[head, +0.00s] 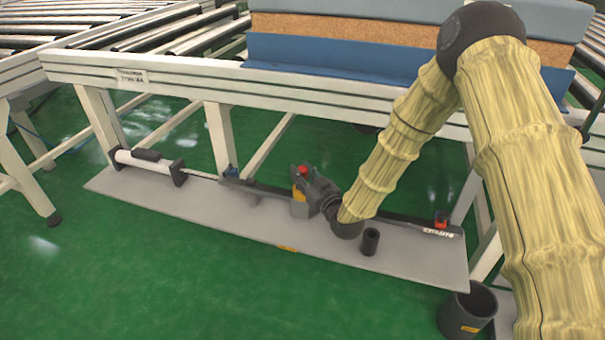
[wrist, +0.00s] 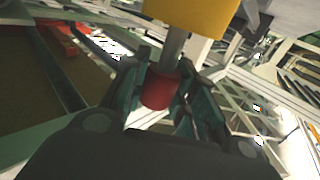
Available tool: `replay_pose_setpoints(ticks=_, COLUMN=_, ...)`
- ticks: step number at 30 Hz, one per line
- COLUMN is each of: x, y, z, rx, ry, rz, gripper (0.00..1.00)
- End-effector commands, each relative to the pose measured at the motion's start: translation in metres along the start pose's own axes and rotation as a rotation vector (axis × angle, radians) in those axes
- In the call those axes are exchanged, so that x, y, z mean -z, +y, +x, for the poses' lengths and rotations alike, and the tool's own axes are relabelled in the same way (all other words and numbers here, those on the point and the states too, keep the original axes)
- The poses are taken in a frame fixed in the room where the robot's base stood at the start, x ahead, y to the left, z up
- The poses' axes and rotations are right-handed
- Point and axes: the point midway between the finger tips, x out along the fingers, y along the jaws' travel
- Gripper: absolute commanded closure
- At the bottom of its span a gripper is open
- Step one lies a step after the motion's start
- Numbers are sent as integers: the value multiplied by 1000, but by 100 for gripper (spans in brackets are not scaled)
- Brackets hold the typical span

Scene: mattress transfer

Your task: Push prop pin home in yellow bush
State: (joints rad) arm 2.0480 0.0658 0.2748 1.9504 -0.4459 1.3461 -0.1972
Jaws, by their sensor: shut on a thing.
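The prop pin has a red head (wrist: 159,90) and a bare grey shank (wrist: 174,46) in the wrist view. The shank runs up to the yellow bush (wrist: 198,14), with a length of it showing between head and bush. How deep it sits inside is hidden. My gripper (wrist: 165,94) is shut on the red head, with dark fingers on both sides. In the head view my gripper (head: 308,180) is low over the grey board, beside the yellow bush (head: 298,194), which is partly covered. A red spot (head: 303,170) shows by the fingers.
The long grey board (head: 230,215) lies below the roller conveyor frame (head: 190,75). A white cylinder (head: 140,162) lies at its left end. A small black tube (head: 370,241) stands near my wrist, and a dark bin (head: 467,312) stands at right. Green floor in front is clear.

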Motion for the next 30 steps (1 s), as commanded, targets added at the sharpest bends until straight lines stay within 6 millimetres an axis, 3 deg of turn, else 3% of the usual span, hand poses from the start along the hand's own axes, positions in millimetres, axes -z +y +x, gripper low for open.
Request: replay_pose_setpoints(ticks=30, x=-20, y=0, z=0, rx=0, ry=0, rz=0, gripper=100)
